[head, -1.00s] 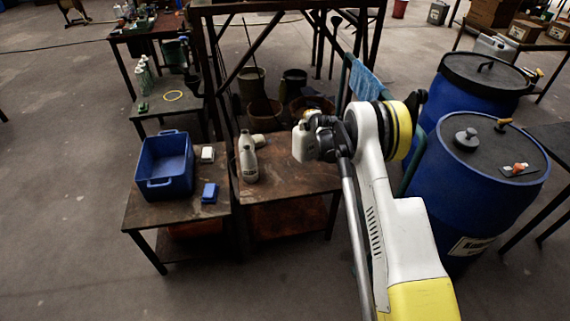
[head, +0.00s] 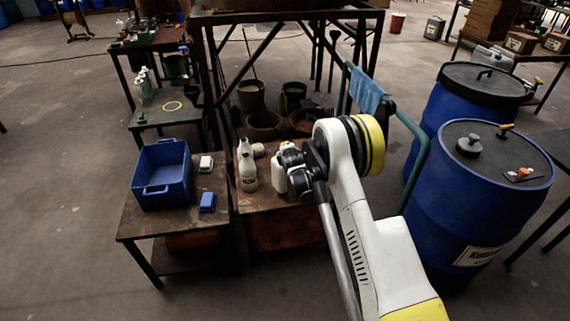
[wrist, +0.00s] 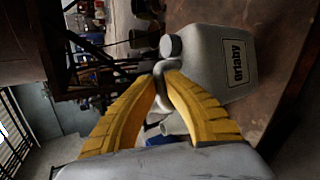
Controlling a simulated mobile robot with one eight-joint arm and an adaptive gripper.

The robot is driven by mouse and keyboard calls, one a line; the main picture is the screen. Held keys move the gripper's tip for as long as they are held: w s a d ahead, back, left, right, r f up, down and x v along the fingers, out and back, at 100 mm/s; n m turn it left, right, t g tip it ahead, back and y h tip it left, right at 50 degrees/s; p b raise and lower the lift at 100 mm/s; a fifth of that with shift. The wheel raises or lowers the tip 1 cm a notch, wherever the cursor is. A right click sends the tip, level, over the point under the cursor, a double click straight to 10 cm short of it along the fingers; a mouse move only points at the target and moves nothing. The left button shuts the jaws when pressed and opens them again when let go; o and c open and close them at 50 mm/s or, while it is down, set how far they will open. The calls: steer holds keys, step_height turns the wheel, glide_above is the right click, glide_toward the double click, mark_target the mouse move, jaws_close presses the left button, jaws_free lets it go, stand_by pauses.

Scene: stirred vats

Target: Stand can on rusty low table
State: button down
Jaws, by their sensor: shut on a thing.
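The can is a pale grey jerrycan (head: 279,178) with a round cap and a printed label. In the wrist view the can (wrist: 215,65) lies sideways in the picture, its handle between my yellow fingers. My gripper (wrist: 164,78) is shut on that handle; in the head view my gripper (head: 291,160) is at the can's upper right and partly hides it. The can is upright at the rusty low table (head: 290,213), over its top. I cannot tell whether its base touches the tabletop.
A pale bottle (head: 248,172) stands close to the can's left. A second low table to the left holds a blue crate (head: 163,190), a small white box (head: 206,163) and a blue block (head: 208,202). Blue barrels (head: 470,205) stand at the right, with a green rail (head: 418,165) before them.

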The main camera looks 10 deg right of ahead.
steer(key=shift+w+a+f, duration=0.1)
steer(key=shift+a+f, duration=0.1)
step_height(320, 180, down, 4)
steer(key=shift+f+b, duration=0.1)
steer(key=shift+b, duration=1.05)
steer(key=shift+r, duration=0.25)
steer(key=c, duration=1.6)
jaws_free()
steer(key=shift+f, duration=0.15)
